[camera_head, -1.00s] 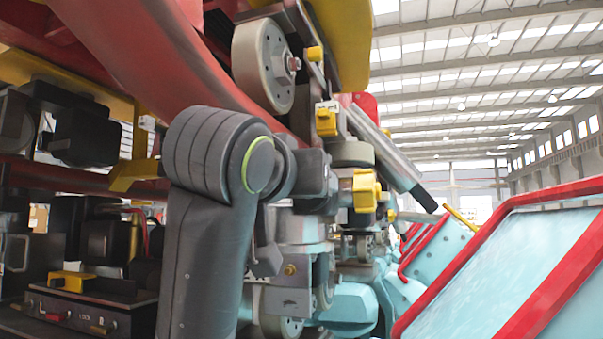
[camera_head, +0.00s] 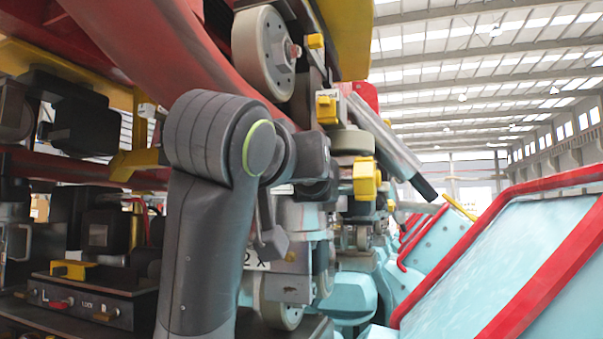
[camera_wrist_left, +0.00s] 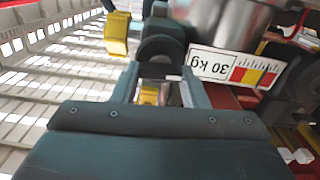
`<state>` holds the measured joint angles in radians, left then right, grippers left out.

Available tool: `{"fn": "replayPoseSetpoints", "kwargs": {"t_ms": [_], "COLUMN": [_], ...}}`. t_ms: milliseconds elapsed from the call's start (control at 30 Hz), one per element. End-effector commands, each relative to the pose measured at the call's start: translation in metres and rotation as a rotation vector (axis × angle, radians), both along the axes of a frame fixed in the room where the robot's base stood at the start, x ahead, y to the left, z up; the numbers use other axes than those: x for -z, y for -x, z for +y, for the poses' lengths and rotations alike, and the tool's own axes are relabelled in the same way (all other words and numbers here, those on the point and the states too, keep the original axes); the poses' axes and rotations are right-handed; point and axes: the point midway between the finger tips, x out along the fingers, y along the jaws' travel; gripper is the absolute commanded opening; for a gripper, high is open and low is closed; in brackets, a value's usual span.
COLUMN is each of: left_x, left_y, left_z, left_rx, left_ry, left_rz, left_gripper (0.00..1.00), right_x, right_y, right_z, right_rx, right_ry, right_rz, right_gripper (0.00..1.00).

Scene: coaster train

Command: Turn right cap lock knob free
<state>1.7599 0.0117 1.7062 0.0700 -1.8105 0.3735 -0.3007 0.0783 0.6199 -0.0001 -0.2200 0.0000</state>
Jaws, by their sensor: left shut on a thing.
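My left arm rises through the middle of the head view and ends at a dark wrist; its fingers are hidden there. In the left wrist view my left gripper (camera_wrist_left: 158,60) is shut on a dark rounded part, whose nature I cannot tell. A yellow knob-like piece (camera_wrist_left: 117,35) is just left of the fingertips. In the head view a yellow knob (camera_head: 366,178) is right of my wrist. I cannot tell which knob is the right cap lock. My right gripper is not in view.
A grey wheel (camera_head: 262,53) and a slanted grey cylinder (camera_head: 385,137) are close to my arm. A red-framed light-blue panel (camera_head: 510,265) fills the lower right. A "30 kg" label (camera_wrist_left: 236,68) is right of the fingers. Open hall space lies at the upper right.

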Motion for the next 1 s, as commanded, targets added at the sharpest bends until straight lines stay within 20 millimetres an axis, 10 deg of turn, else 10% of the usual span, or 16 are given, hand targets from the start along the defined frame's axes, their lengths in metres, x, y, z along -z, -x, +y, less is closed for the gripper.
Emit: {"fn": "replayPoseSetpoints", "kwargs": {"t_ms": [1000], "left_x": [0.003], "left_y": [0.0], "left_z": [0.004], "left_rx": [-0.001], "left_ry": [0.861], "left_rz": [0.275], "left_gripper": [0.17], "right_x": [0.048], "right_y": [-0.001], "right_z": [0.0], "right_rx": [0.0], "right_ry": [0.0], "right_rz": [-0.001], "right_gripper": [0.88]}}
